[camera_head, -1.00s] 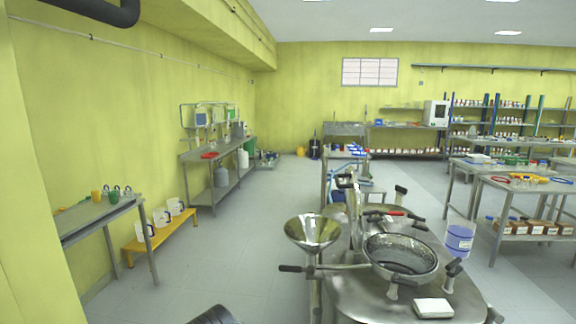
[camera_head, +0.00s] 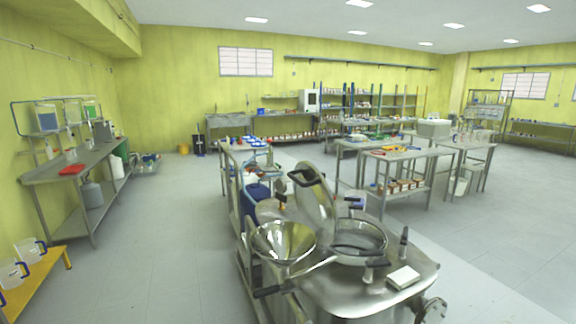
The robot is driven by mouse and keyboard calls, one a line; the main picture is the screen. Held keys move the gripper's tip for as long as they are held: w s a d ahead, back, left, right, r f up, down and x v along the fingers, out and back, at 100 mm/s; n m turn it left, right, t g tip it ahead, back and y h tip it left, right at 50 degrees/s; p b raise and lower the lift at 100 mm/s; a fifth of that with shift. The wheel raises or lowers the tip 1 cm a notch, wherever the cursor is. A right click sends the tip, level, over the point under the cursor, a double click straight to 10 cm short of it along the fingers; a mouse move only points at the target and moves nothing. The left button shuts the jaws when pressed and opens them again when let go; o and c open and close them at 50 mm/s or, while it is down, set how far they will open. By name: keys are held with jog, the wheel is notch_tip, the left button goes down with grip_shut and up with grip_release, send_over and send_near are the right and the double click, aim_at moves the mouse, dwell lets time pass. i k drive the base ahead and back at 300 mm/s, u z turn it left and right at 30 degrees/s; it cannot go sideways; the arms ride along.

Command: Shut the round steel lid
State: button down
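The round steel lid (camera_head: 315,196) stands raised and tilted, open, behind the round opening of the steel vessel (camera_head: 325,299). It has a dark handle (camera_head: 302,178) on its upper left. The opening's round rim (camera_head: 358,242) is uncovered and faces up. Black-handled clamps stand around the rim, one at its right (camera_head: 404,242) and one at its front (camera_head: 374,269). My gripper is not in view.
A steel funnel (camera_head: 283,240) sits left of the opening, with a black-handled rod in front of it. A white pad (camera_head: 403,277) lies on the vessel's right front. A cart (camera_head: 249,160) stands behind. Floor is clear at left and right.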

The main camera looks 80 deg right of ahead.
aim_at(314, 200)
jog(key=z, duration=0.4)
jog(key=i, duration=0.65)
jog(key=z, duration=1.3)
jog(key=i, duration=0.55)
jog(key=z, duration=0.6)
